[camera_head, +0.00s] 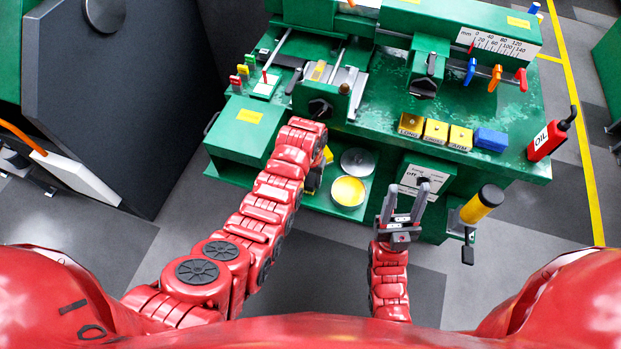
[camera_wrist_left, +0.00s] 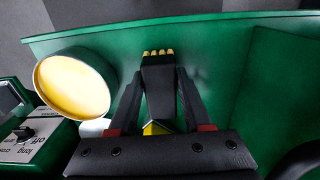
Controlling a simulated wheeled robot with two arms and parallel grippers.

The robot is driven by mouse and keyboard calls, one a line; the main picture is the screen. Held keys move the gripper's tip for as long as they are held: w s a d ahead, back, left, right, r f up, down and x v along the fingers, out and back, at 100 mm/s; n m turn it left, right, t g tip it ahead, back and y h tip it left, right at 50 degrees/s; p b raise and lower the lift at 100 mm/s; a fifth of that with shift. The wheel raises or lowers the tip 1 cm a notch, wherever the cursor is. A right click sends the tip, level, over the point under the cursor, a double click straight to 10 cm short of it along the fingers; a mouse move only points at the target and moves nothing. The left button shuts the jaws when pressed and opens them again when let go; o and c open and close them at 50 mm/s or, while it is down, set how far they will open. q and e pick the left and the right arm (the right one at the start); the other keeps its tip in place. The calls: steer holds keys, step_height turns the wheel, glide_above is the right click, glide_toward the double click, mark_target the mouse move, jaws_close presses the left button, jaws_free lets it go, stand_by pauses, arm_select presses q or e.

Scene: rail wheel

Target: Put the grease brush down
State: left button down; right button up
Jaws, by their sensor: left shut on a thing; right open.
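The grease brush (camera_wrist_left: 159,75) shows in the left wrist view as a dark block with several yellow tips. It lies between the two fingers of my left gripper (camera_wrist_left: 158,92), which is shut on it. The brush is over the green shelf, and I cannot tell whether it touches it. In the head view my left gripper (camera_head: 314,179) is mostly hidden by its own arm, left of the grease tin (camera_head: 348,191). The tin, filled with yellow grease, also shows in the left wrist view (camera_wrist_left: 72,85). My right gripper (camera_head: 405,203) is open and empty, in front of the machine.
A round grey lid (camera_head: 357,161) lies behind the tin. The switch panel (camera_head: 425,178) and a yellow-black cylinder (camera_head: 482,204) stand to the right. Labelled yellow blocks (camera_head: 435,131), a blue block (camera_head: 490,139) and a red oil can (camera_head: 551,137) are on the bench (camera_head: 520,168).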

arm_select(q)
steer(key=shift+f, duration=0.5)
steer(key=shift+c, duration=1.7)
jaws_free()
steer(key=shift+f, duration=0.1)
